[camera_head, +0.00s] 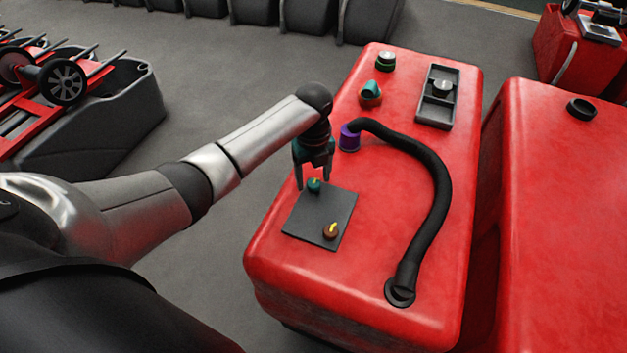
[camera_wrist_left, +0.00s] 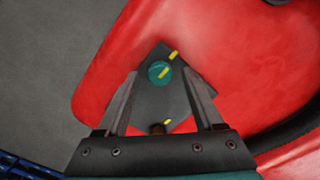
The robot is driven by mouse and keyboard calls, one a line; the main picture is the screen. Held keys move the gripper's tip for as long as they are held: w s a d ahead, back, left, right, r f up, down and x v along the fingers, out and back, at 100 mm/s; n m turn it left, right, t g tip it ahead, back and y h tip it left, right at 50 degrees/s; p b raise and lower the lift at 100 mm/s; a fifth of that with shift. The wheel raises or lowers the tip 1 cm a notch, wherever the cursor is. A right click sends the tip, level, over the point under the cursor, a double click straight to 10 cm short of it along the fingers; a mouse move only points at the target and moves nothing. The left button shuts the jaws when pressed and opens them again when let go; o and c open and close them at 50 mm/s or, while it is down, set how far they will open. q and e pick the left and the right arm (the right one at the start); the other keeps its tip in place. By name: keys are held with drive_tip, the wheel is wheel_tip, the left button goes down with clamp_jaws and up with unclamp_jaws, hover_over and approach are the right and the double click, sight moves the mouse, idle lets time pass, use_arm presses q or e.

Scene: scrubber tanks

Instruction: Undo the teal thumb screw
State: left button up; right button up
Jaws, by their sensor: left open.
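The teal thumb screw (camera_head: 314,186) stands on a dark square plate (camera_head: 305,212) on top of the red tank. It has a yellow mark, and in the left wrist view the teal thumb screw (camera_wrist_left: 156,71) shows between the two fingers, near their tips. My left gripper (camera_head: 312,179) points down over it, open, one finger on each side. I cannot tell whether the fingers touch the screw or how far above the plate they are. My right gripper is in neither view.
A brown screw (camera_head: 330,231) with a yellow mark sits on the same plate. A black hose (camera_head: 436,190) runs along the tank from a purple collar (camera_head: 349,139).

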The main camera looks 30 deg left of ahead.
use_arm(q)
drive_tip(key=shift+f, duration=0.4)
drive_tip(key=shift+c, duration=0.3)
clamp_jaws()
